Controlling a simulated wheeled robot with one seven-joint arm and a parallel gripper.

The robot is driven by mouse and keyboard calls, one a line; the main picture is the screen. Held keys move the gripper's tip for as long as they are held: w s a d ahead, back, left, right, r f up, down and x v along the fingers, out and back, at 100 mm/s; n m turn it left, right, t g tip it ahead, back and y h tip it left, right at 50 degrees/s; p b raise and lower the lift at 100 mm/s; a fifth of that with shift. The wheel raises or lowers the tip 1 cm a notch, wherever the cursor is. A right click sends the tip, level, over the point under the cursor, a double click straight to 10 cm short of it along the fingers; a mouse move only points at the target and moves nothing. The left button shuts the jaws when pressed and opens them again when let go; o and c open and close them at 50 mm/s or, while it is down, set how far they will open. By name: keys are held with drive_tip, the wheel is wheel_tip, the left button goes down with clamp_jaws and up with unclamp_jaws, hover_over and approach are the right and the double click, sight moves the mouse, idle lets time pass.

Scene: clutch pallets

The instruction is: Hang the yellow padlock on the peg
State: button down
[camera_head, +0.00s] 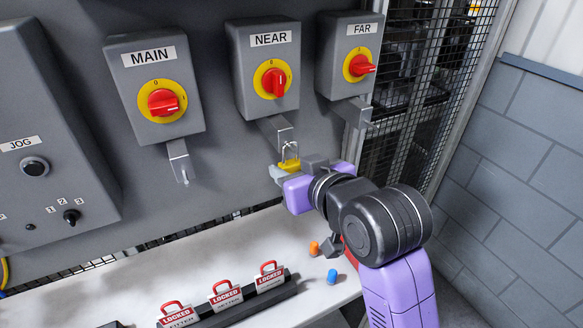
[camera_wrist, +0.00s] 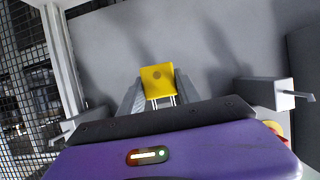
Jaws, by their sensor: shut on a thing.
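The yellow padlock (camera_head: 289,165) is held upright in my gripper (camera_head: 290,172), with its metal shackle pointing up in the head view. The wrist view shows its yellow body (camera_wrist: 158,80) between the two fingers (camera_wrist: 158,92). The grey bracket (camera_head: 276,131) under the NEAR box is just above the shackle. I cannot tell whether shackle and bracket touch, and the peg there is not clearly visible. Similar brackets hang under the MAIN box (camera_head: 180,160) and the FAR box (camera_head: 354,112). The wrist view shows a bracket with a thin peg (camera_wrist: 296,94) at right.
The bench (camera_head: 215,262) below holds a black rack with red-and-white LOCKED tags (camera_head: 225,295). An orange piece (camera_head: 314,248) and a blue piece (camera_head: 332,276) lie near my arm. A JOG panel (camera_head: 45,140) stands at left, and a mesh fence (camera_head: 415,95) at right.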

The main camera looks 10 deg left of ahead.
idle(0.3)
drive_tip(key=c, duration=0.8)
unclamp_jaws()
drive_tip(key=shift+o, duration=0.2)
